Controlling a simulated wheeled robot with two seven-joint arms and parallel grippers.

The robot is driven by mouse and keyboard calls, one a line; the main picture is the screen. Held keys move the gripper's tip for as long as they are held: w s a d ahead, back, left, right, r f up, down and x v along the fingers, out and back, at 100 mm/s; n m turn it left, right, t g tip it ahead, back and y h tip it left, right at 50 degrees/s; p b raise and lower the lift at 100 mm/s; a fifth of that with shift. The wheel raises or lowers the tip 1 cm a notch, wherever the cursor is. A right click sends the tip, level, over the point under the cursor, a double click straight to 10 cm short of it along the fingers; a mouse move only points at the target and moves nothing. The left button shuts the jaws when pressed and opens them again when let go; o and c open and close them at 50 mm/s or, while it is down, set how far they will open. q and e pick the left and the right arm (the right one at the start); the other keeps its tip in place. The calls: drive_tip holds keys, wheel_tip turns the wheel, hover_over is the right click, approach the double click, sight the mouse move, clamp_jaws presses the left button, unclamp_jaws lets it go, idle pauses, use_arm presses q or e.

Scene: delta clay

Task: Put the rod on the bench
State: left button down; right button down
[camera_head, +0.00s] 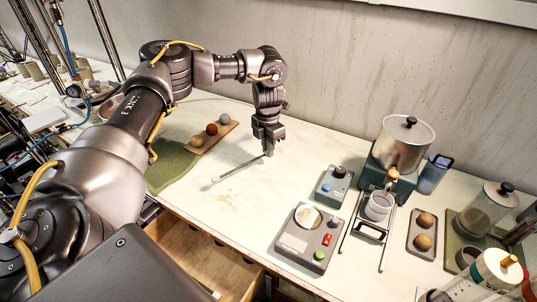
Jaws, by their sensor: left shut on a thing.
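The rod (238,169) is thin and grey with a pale tip at its lower left end. My left gripper (268,150) is shut on its upper right end. The rod slants down to the left over the pale bench (215,205). I cannot tell whether its far tip touches the bench top. My right gripper is not in view.
Control boxes (309,238), a metal pot (402,145) and a tray with two balls (423,233) stand to the right. An open drawer (205,255) is below the front edge.

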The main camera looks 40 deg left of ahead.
use_arm(q)
drive_tip(key=shift+w+f, duration=0.1)
drive_tip(key=shift+f, duration=0.05)
wheel_tip(320, 180, down, 3)
drive_tip(key=shift+w+f+p, duration=0.1)
drive_tip(key=shift+w+p, duration=0.05)
drive_tip(key=shift+p, duration=0.25)
drive_tip(key=shift+f, duration=0.15)
drive_tip(key=c, duration=1.4)
unclamp_jaws()
drive_tip(key=shift+f, duration=0.1)
drive_tip(key=shift+c, duration=0.2)
